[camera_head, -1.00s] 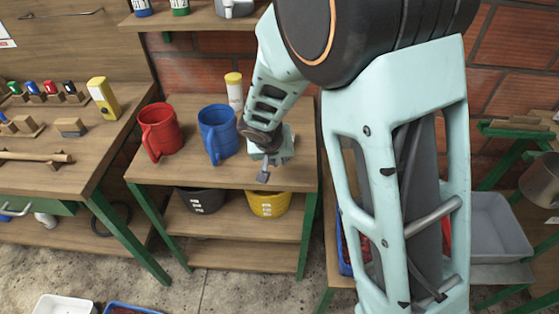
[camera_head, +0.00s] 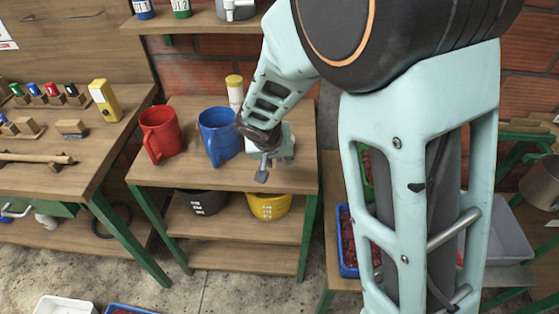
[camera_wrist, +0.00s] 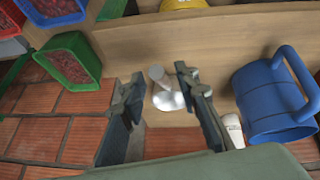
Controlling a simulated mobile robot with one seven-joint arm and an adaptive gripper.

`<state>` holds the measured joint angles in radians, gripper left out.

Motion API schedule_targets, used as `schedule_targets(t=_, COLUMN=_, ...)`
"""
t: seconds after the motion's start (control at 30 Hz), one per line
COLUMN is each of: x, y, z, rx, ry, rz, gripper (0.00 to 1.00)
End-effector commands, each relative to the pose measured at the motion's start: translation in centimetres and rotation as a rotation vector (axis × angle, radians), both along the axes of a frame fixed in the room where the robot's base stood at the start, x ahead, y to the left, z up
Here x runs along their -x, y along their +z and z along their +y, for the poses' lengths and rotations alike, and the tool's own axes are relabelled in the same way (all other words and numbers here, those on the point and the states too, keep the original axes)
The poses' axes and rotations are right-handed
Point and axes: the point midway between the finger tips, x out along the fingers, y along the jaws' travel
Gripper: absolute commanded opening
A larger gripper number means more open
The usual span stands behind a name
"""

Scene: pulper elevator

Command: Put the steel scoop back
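My gripper (camera_head: 268,165) is over the middle table's top, right of the blue mug (camera_head: 219,133) in the head view. In the wrist view its two dark fingers (camera_wrist: 164,104) stand apart. A small shiny silver-white piece with a short stubby handle, which looks like the steel scoop (camera_wrist: 168,99), shows between and beyond the fingers against the wooden top. I see no finger touching it. In the head view I cannot make out the scoop; the gripper may hide it.
A red mug (camera_head: 160,134) stands left of the blue one. A white bottle with a yellow cap (camera_head: 234,90) stands behind. Black (camera_head: 203,203) and yellow (camera_head: 268,206) buckets sit on the shelf below. At right are trays with red contents (camera_head: 346,241) and a grey bin (camera_head: 510,238).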

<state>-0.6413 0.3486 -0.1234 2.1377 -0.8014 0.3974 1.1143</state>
Motion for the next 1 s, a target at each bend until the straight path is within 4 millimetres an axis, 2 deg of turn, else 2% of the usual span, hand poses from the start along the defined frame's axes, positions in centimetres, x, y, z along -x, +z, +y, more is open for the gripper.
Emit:
schedule_targets(t=0.1, x=1.0, y=2.4, z=0.3, rx=-0.004, ry=0.000, rz=-0.004, gripper=0.29)
schedule_targets(t=0.3, x=2.8, y=5.7, z=0.6, rx=-0.002, ry=0.000, rz=-0.003, gripper=0.29)
schedule_targets(t=0.5, x=4.0, y=7.8, z=0.9, rx=-0.001, ry=0.001, rz=-0.002, gripper=0.29)
schedule_targets(t=1.0, x=4.4, y=8.5, z=0.9, rx=-0.003, ry=-0.004, rz=0.000, gripper=0.29)
